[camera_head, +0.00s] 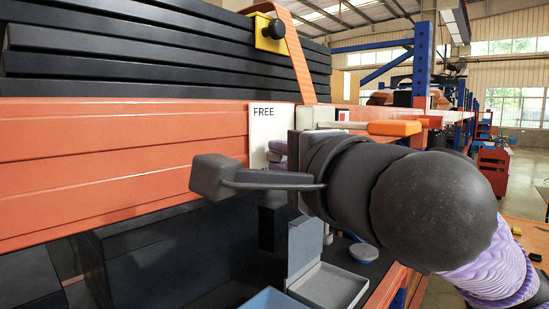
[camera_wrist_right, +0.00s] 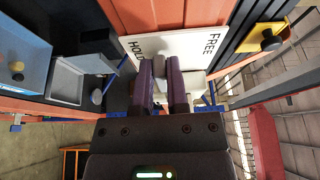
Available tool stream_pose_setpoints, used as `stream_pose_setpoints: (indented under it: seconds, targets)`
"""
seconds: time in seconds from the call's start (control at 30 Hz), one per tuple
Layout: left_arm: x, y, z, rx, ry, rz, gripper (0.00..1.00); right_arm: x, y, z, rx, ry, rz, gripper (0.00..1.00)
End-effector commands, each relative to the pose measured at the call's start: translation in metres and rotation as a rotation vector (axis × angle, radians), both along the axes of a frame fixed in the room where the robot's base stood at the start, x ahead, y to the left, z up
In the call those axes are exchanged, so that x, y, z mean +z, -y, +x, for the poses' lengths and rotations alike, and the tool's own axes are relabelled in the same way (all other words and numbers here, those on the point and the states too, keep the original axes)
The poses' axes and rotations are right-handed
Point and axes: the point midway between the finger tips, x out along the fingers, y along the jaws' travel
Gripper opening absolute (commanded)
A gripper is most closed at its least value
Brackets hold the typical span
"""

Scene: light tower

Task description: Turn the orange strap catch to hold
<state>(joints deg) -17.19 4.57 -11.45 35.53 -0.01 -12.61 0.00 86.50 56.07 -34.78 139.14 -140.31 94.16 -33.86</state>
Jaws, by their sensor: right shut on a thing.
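A white plate (camera_head: 258,131) marked FREE is fixed to the orange beam; in the right wrist view the same plate (camera_wrist_right: 184,45) shows both FREE and HOLD. My right gripper (camera_wrist_right: 162,78) is in front of it, its two purple fingers shut on a grey piece of the catch (camera_wrist_right: 160,66). This piece lies between the two words. In the head view my right gripper (camera_head: 277,153) is largely hidden behind its own wrist, so the catch's angle is hard to tell there. My left gripper is not in view.
A yellow bracket (camera_head: 268,38) with a black knob sits on the stacked dark slats (camera_head: 150,62). An orange handle (camera_head: 395,128) sticks out right of the plate. Below are a grey open box (camera_head: 330,284) and a round disc (camera_head: 363,252). Open aisle lies at right.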

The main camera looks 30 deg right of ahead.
Motion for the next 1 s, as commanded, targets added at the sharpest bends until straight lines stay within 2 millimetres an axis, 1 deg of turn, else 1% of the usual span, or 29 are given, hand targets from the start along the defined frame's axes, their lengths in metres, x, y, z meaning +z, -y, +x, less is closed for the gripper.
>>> stream_pose_setpoints:
  seconds: [0.03, 0.07, 0.1, 0.37, 0.47, 0.57, 0.7, 0.8, 0.9, 1.0]
  targets:
    - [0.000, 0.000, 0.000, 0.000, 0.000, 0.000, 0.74, -0.001, 0.000, 0.000, 0.001, -0.003, -0.002, 0.00]
    - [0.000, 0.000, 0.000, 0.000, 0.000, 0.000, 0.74, -0.001, 0.000, 0.000, 0.001, -0.003, -0.002, 0.24]
    - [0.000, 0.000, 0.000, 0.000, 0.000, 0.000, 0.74, -0.001, 0.000, 0.000, 0.001, -0.003, -0.002, 0.32]
    - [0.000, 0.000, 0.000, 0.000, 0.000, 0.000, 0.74, -0.001, 0.000, 0.000, 0.001, -0.002, -0.001, 0.32]
    - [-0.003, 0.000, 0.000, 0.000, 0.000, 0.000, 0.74, -0.001, -0.001, -0.007, 0.003, 0.001, 0.000, 0.32]
    - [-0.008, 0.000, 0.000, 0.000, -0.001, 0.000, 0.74, -0.002, -0.001, -0.024, 0.003, 0.004, -0.002, 0.32]
    - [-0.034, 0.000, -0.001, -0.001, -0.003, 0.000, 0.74, -0.007, -0.001, -0.054, 0.003, 0.008, -0.001, 0.32]
    - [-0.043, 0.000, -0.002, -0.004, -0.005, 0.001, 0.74, -0.006, -0.001, -0.077, 0.003, 0.006, -0.003, 0.32]
    - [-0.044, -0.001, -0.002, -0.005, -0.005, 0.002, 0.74, -0.003, 0.000, -0.091, 0.001, 0.003, -0.001, 0.32]
    - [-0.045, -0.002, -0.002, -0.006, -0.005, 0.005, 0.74, -0.002, 0.000, -0.098, 0.001, 0.000, -0.002, 0.32]
